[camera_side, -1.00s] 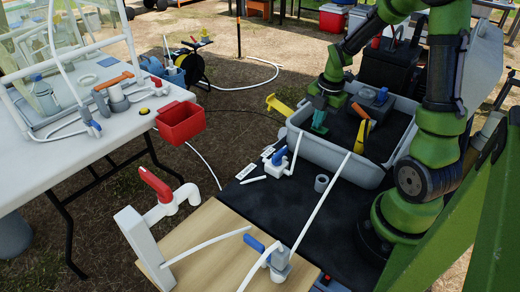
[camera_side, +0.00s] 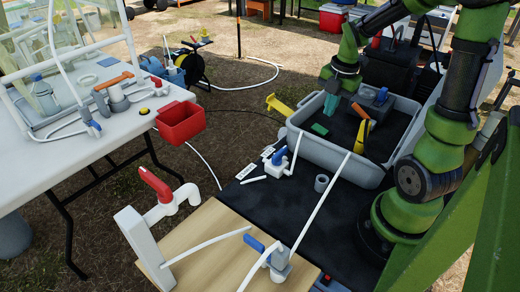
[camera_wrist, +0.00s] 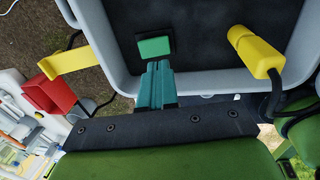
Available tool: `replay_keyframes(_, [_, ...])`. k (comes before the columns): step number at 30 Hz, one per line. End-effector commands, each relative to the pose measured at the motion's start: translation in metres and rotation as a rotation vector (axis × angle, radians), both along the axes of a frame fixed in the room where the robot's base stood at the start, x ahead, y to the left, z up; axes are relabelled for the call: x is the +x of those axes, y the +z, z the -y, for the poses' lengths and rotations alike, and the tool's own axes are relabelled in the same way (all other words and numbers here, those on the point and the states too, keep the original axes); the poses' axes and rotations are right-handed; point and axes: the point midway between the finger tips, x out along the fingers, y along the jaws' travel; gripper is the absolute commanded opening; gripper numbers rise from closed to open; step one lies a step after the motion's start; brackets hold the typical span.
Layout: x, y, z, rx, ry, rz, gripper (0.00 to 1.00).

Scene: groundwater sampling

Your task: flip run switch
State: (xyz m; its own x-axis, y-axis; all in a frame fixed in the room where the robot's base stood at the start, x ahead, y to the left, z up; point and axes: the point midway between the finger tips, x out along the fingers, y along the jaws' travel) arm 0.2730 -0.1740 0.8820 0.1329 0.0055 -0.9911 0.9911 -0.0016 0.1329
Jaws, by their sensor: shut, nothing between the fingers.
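A flat green piece (camera_side: 319,129) lies on the dark floor inside the grey tub. It also shows as a green rectangle on a dark base in the wrist view (camera_wrist: 154,47); it may be the run switch, but I see no label. My gripper (camera_side: 331,108) has teal fingers, which are shut and empty. It hangs above the tub, up and to the right of the green piece in the side view. In the wrist view my fingertips (camera_wrist: 158,63) point at the green piece's lower edge. The green piece's switch position cannot be told.
The grey tub (camera_side: 345,172) has raised walls around my gripper. A yellow-handled tool (camera_side: 362,133) and a blue-topped grey unit (camera_side: 376,97) are inside it. A yellow bracket (camera_side: 279,106) sticks out at its left. White tubing and blue-handled valves are in front.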

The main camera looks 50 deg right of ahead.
Motion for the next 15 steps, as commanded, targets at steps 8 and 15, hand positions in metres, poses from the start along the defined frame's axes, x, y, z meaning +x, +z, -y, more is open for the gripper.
replay_keyframes(8, [-0.011,0.059,0.0,-0.003,0.001,0.005,0.0])
replay_keyframes(15, [-0.015,0.079,0.0,-0.001,0.001,0.001,0.0])
